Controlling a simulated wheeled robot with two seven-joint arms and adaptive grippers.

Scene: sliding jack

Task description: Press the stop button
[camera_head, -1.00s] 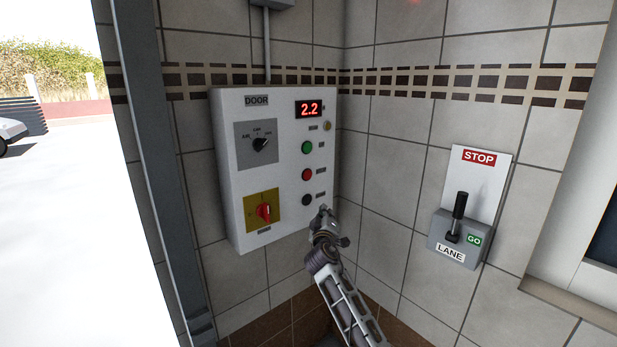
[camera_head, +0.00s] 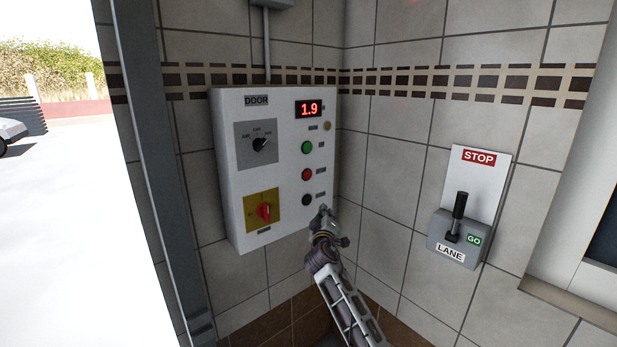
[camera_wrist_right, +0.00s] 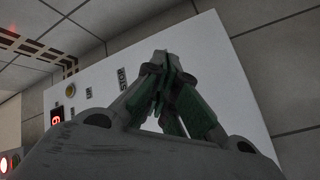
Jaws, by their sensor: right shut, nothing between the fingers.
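The white door panel (camera_head: 228,165) hangs on the tiled wall. Its right column holds a green button (camera_head: 307,147), a red button (camera_head: 307,174) and a black button (camera_head: 307,200), each with a small label to its right. In the right wrist view a STOP label (camera_wrist_right: 122,77) shows on the panel beside my fingers. My right gripper (camera_head: 323,209) is shut and empty, near the panel's lower right edge, just right of the black button. It also shows in the right wrist view (camera_wrist_right: 162,60), where it hides the buttons. Contact cannot be told. My left gripper is out of view.
The panel also has a red display (camera_head: 309,109) reading 1.9, a black selector knob (camera_head: 261,144) and a red rotary switch (camera_head: 264,212). On the right wall, a lane lever box (camera_head: 455,240) stands under a red STOP sign (camera_head: 479,157). A grey post (camera_head: 160,170) edges the left opening.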

